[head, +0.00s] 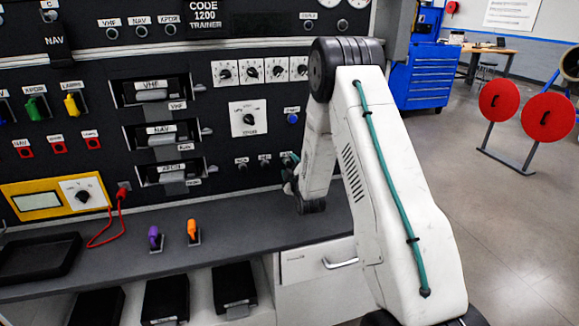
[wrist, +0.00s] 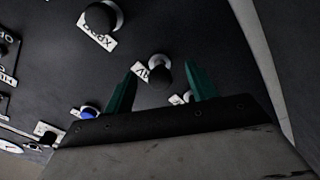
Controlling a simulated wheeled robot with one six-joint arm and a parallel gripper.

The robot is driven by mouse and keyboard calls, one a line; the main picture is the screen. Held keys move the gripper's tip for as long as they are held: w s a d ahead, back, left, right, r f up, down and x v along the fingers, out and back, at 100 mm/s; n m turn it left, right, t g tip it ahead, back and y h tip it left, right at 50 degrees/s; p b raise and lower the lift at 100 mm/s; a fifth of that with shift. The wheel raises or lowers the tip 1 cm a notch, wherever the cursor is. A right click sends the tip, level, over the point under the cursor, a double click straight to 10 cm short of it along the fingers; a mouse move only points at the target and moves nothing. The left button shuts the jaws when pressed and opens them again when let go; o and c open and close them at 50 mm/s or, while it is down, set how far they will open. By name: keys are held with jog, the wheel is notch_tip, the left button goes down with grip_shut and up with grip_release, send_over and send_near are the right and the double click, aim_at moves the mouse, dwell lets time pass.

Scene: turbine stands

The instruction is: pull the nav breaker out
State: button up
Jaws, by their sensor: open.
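The nav breaker, a round dark knob (wrist: 162,72) with a pale collar and a partly hidden label ending in "AV", shows in the wrist view. It lies between the two green fingertips of my gripper (wrist: 160,76). The fingers are open, apart from the knob on both sides; how deep they reach around it I cannot tell. In the head view my gripper (head: 290,176) is at the panel's lower right, beside a row of small dark knobs. The middle one (head: 265,161) appears to be the nav breaker; its label is too small to read.
A similar knob labelled XPDR (wrist: 100,17) sits up-left in the wrist view, near the nav breaker. A blue button (head: 292,118) is above the row. Below, the grey shelf (head: 240,225) carries orange and purple switches.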

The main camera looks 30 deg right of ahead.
jog(key=v, duration=0.7)
dwell(0.5)
dwell(0.4)
